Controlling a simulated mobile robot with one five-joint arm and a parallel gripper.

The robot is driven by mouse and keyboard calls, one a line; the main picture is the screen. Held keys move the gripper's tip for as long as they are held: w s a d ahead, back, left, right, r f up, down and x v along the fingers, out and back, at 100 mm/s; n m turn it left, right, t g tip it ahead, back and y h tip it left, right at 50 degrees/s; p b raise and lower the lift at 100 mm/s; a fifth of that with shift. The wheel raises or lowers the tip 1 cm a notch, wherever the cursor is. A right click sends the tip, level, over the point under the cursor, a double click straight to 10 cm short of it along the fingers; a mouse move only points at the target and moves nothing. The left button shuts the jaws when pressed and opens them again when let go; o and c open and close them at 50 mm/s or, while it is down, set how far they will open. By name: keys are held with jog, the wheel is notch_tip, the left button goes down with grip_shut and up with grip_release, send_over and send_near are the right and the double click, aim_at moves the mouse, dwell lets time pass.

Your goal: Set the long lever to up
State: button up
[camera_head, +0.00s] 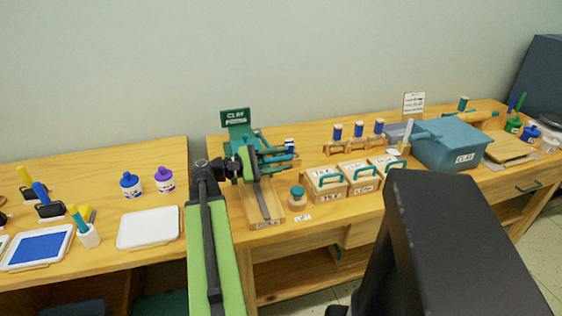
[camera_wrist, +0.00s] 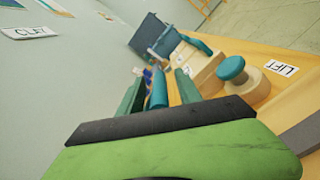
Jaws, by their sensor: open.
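A teal clay press with a green sign (camera_head: 236,117) stands on a wooden base (camera_head: 246,209) near the left end of the right-hand table. A grey strip runs down the front of the base. My gripper (camera_head: 280,156) reaches to the right across the press, open, its green fingers level with the press. In the wrist view my gripper (camera_wrist: 160,79) has a teal bar (camera_wrist: 158,92), apparently the long lever's handle, between its spread fingers. I cannot tell whether they touch it. My arm and gripper hide much of the press and lever.
A round teal-topped knob (camera_head: 297,192) with a LIFT label (camera_wrist: 283,69) stands just right of the press. Wooden boxes with teal handles (camera_head: 325,181), a bottle rack (camera_head: 356,146) and a teal bin (camera_head: 451,143) lie farther right. The wall is close behind.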

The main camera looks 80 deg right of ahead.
jog(key=shift+c, duration=0.4)
jog(key=c, duration=0.7)
jog(key=shift+a+f, duration=0.1)
grip_shut()
